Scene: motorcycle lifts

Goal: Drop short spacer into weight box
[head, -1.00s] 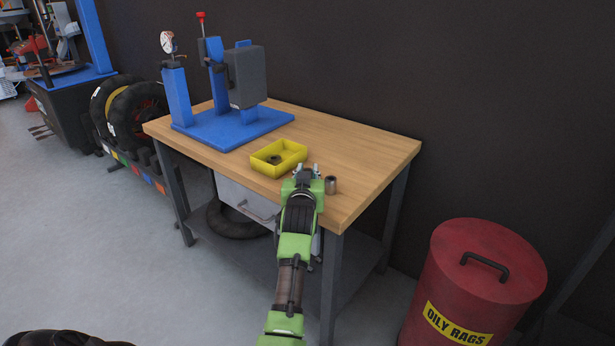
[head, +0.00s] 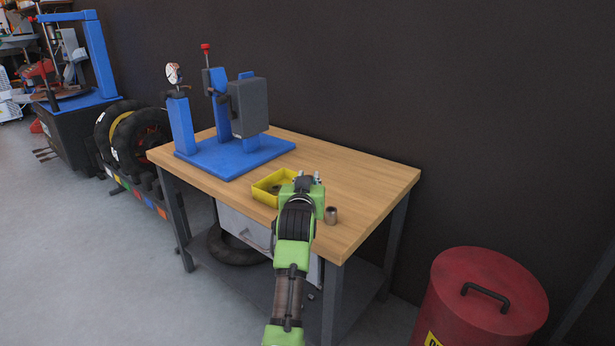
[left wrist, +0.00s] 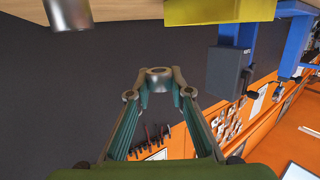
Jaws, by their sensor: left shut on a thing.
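The yellow weight box (head: 261,196) sits open on the wooden workbench, with a dark ring (head: 276,188) inside it. My left gripper (head: 307,180) is above the bench at the box's right side and covers part of its right edge in the head view. In the left wrist view, its fingertips are shut on a small grey ring, the short spacer (left wrist: 158,72). The head view hides this spacer. The box also shows at the top of the wrist view (left wrist: 218,10). My right gripper is not in view.
A taller metal cylinder (head: 331,215) stands on the bench (head: 367,190) just right of my gripper. A blue press (head: 232,158) stands at the back left. A red rag bin (head: 480,300) is on the floor at right. The bench's right part is clear.

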